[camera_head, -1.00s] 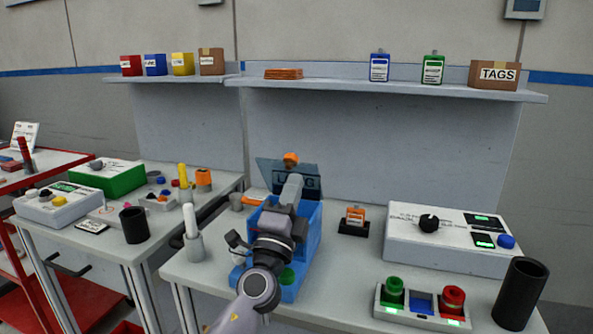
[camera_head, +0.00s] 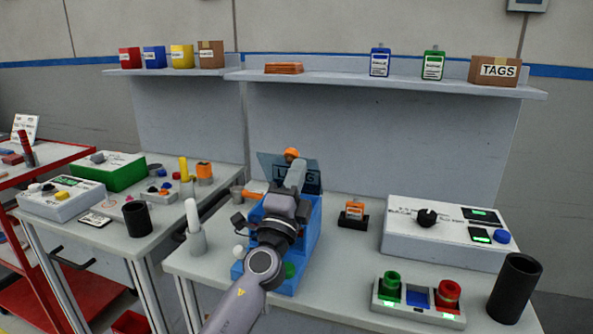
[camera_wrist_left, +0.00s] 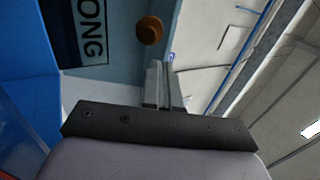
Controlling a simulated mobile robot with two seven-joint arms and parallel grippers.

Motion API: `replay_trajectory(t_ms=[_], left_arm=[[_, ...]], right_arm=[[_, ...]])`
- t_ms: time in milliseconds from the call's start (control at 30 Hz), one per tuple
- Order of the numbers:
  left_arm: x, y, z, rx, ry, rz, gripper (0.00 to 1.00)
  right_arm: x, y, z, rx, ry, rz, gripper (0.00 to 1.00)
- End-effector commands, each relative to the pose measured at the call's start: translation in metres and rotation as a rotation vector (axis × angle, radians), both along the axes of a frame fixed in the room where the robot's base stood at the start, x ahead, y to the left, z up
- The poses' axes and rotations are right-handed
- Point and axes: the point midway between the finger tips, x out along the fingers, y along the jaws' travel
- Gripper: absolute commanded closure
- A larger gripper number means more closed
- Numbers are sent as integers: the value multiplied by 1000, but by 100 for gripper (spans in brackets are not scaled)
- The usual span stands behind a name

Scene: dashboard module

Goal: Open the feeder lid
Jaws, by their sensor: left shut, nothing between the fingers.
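The blue feeder (camera_head: 310,240) stands on the right-hand table, partly hidden behind my left arm. Its dark blue-grey lid (camera_head: 312,178) stands raised at the back, with lettering on its face and an orange knob (camera_head: 291,154) at its top edge. My left gripper (camera_head: 297,170) is in front of the lid, just below the knob in the picture. In the left wrist view the gripper (camera_wrist_left: 164,70) is shut and empty, close to the knob (camera_wrist_left: 150,30); the lid (camera_wrist_left: 105,45) lies to the left. Whether fingers touch the lid is unclear. My right gripper is out of view.
Right of the feeder are a small orange item in a black holder (camera_head: 354,215), a white control box (camera_head: 450,240), a button panel (camera_head: 420,302) and a black cup (camera_head: 516,288). A white cylinder in a grey holder (camera_head: 194,228) stands left. A shelf (camera_head: 390,82) runs above.

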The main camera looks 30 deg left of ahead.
Motion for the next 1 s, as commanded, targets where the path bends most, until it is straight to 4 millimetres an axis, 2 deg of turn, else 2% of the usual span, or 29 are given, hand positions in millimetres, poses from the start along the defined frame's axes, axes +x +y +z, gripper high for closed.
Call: replay_trajectory(t_ms=[33, 133, 533, 1000], left_arm=[[1, 0, 6, -4, 11, 0, 100], [3, 1, 9, -10, 36, -1, 100], [15, 4, 15, -21, 97, 0, 100], [36, 9, 26, -22, 93, -1, 100]], right_arm=[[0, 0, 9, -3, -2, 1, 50], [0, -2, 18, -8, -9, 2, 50], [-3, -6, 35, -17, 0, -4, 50], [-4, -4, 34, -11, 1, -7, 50]])
